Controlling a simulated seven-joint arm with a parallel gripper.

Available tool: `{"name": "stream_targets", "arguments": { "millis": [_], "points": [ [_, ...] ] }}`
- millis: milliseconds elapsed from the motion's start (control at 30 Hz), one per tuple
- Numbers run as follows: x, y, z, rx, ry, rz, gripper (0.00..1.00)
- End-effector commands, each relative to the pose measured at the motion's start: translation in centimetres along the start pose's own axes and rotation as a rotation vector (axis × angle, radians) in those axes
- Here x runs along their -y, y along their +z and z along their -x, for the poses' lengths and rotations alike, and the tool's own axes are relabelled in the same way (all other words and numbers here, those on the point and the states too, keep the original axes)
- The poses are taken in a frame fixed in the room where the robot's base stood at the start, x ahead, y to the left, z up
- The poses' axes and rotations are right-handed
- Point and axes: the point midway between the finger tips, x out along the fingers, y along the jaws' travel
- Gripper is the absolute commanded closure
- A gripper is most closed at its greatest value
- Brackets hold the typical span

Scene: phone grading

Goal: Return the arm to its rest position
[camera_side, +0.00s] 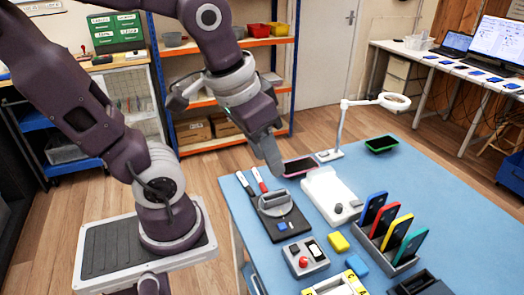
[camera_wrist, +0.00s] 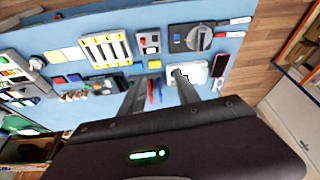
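My gripper (camera_side: 274,165) hangs above the far left part of the blue table, with its fingers pointing down. In the wrist view my gripper (camera_wrist: 159,77) has its two fingers spread apart, with nothing held between them. In the side view one finger hides the other. My arm is bent, with its upper links raised. Below the fingers are a black pad with a round grey fixture (camera_side: 272,201) and a white tray (camera_side: 324,190). A dark phone with a pink rim (camera_side: 299,166) lies beyond the fingers.
A rack of upright coloured phones (camera_side: 394,232) stands on the table (camera_side: 455,205). A button box (camera_side: 305,258), a yellow block (camera_side: 338,242) and a blue block (camera_side: 357,264) lie near the front. A magnifier lamp (camera_side: 343,125) rises at the back. Shelving (camera_side: 233,45) stands behind my arm.

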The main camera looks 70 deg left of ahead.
Motion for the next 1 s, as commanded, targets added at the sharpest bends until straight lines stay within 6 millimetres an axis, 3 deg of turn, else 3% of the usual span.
{"name": "stream_targets", "arguments": {
  "millis": [400,600,1000],
  "points": [
    [0.0,0.6,0.8,-0.034,0.011,-0.028,0.62],
    [0.1,2.5,2.6,-0.133,0.050,-0.105,0.62],
    [0.1,2.6,2.6,-0.134,0.051,-0.110,0.62]
  ]
}}
